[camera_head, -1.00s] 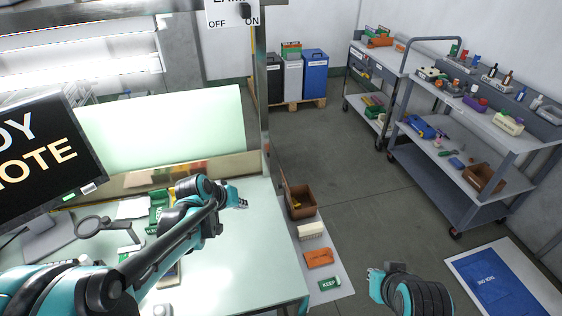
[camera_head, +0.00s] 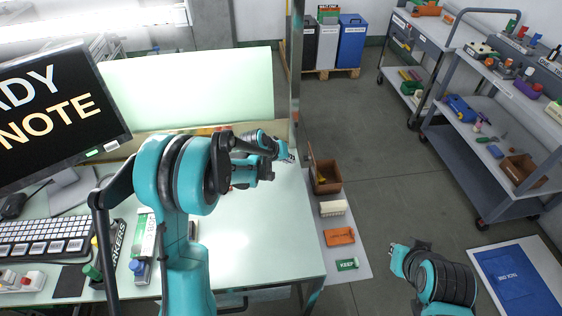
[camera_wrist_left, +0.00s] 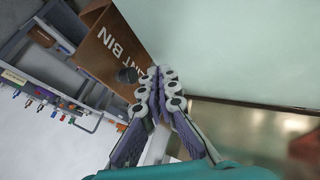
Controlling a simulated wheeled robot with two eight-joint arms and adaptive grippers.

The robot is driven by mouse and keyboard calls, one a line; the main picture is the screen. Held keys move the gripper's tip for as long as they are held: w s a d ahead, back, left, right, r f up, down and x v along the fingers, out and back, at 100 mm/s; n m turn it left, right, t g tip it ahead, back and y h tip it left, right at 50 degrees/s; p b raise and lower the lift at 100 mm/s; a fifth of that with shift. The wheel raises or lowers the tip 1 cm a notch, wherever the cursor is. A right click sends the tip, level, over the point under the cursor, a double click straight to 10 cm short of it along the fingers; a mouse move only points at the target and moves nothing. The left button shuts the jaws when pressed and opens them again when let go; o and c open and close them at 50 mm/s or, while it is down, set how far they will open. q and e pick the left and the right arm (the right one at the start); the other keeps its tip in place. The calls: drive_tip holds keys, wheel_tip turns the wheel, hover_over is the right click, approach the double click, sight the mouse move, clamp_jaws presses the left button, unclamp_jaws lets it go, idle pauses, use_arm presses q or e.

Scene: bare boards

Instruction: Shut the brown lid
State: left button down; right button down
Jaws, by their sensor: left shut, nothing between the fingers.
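The brown lid (camera_head: 312,162) stands raised at the left side of a brown open bin (camera_head: 328,187) beside the table. In the left wrist view the lid (camera_wrist_left: 112,48) is a brown panel with white letters ending in "BIN". My left gripper (camera_head: 291,158) is shut and empty, over the table's far right corner, just left of the lid. In the left wrist view its fingertips (camera_wrist_left: 160,82) are together close to the panel; I cannot tell whether they touch it. My right gripper (camera_head: 398,260) is low at the right, away from the bin; its fingers are unclear.
A pale table (camera_head: 275,250) lies left of the bin, with a metal post (camera_head: 296,70) at its far right corner. A white block (camera_head: 333,208), an orange piece (camera_head: 340,236) and a green "KEEP" box (camera_head: 347,265) lie in front of the bin. Open floor lies right.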

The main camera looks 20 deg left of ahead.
use_arm(q)
drive_tip(key=shift+w+d+r, duration=0.1)
drive_tip(key=shift+w+d, duration=0.1)
drive_tip(key=shift+d, duration=0.4)
drive_tip(key=shift+w+d+r, duration=0.1)
drive_tip(key=shift+w+d, duration=0.1)
drive_tip(key=shift+d, duration=0.4)
use_arm(e)
drive_tip(key=shift+f, duration=0.35)
use_arm(q)
drive_tip(key=shift+r, duration=0.1)
use_arm(e)
drive_tip(key=shift+r, duration=0.1)
